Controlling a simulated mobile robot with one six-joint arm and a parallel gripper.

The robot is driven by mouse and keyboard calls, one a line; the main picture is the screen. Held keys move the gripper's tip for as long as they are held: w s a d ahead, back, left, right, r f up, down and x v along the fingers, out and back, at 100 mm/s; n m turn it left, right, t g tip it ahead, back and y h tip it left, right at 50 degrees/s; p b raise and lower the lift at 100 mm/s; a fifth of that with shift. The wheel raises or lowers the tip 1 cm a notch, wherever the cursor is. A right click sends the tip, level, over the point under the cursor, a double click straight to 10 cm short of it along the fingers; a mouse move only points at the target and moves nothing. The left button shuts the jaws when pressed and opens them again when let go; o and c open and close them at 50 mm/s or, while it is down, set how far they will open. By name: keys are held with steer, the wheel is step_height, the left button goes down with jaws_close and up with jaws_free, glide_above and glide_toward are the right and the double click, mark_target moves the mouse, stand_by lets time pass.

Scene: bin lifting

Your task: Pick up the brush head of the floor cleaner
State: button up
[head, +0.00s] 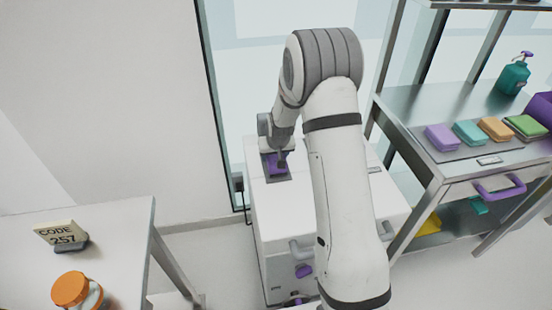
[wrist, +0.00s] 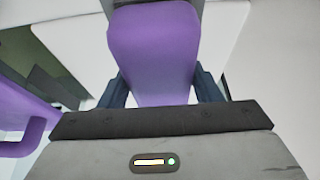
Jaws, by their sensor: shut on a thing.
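A purple piece (head: 277,166), which looks like the brush head, is at a dark grey plate (head: 277,179) on top of a white cabinet. My gripper (head: 279,157) is above this plate with its fingers at the purple piece. In the wrist view the purple piece (wrist: 155,50) fills the space between the two dark fingers of my gripper (wrist: 160,90), which is shut on it. Its lower end is hidden by my gripper's body. I cannot tell whether it touches the plate.
The white cabinet (head: 262,225) has grey handles on its front. A metal shelf (head: 415,105) at right holds coloured sponges (head: 495,129) and a teal bottle (head: 514,76). A table (head: 120,235) at left bears a code sign (head: 62,235) and an orange-lidded jar (head: 76,290).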

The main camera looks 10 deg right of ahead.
steer(key=shift+r+p, duration=0.55)
steer(key=shift+p, duration=0.05)
step_height(320, 180, up, 10)
steer(key=shift+f+b, duration=0.25)
steer(key=shift+b, duration=0.2)
